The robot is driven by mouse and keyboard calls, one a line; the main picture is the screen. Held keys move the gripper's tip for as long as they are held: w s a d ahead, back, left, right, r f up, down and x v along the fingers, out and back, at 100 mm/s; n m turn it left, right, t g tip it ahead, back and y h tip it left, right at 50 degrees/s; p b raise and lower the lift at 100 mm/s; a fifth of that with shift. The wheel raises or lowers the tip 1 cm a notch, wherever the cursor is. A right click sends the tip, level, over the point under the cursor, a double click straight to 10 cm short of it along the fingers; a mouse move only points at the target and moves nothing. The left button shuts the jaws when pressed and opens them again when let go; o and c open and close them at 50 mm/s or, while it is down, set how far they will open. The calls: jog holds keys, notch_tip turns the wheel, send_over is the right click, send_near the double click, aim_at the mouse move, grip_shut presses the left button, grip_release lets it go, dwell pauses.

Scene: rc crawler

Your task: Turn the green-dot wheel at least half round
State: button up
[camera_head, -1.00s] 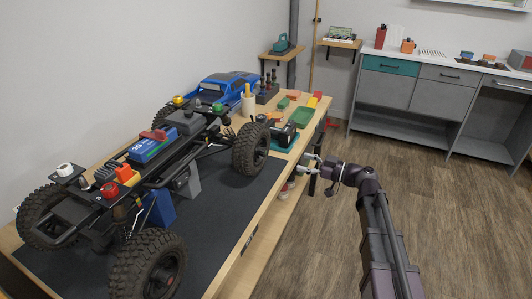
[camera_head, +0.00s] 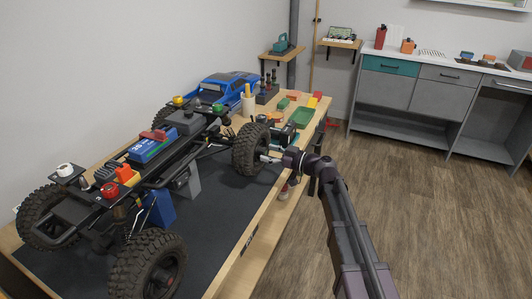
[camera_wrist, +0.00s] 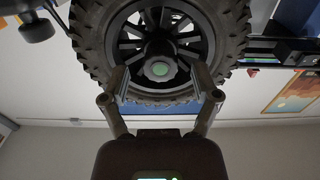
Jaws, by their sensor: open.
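The green-dot wheel (camera_head: 250,149) is a black knobbly tyre on the crawler's near far-end corner. In the wrist view the wheel (camera_wrist: 88,38) fills the upper middle, with dark spokes and a green dot (camera_wrist: 159,69) on its hub. My gripper (camera_wrist: 160,80) is open, its two fingers either side of the hub, in front of the spokes. In the head view my gripper (camera_head: 268,159) is close against the wheel's outer face. I cannot tell whether the fingertips touch the hub or spokes. The crawler chassis (camera_head: 150,170) stands raised on a blue and a grey support.
The crawler is on a dark mat (camera_head: 222,205) on a wooden bench (camera_head: 262,222). A front wheel (camera_head: 148,265) stands nearer. Open floor (camera_head: 420,190) lies to the right.

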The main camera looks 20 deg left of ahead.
jog(key=shift+a, duration=0.5)
jog(key=shift+c, duration=0.2)
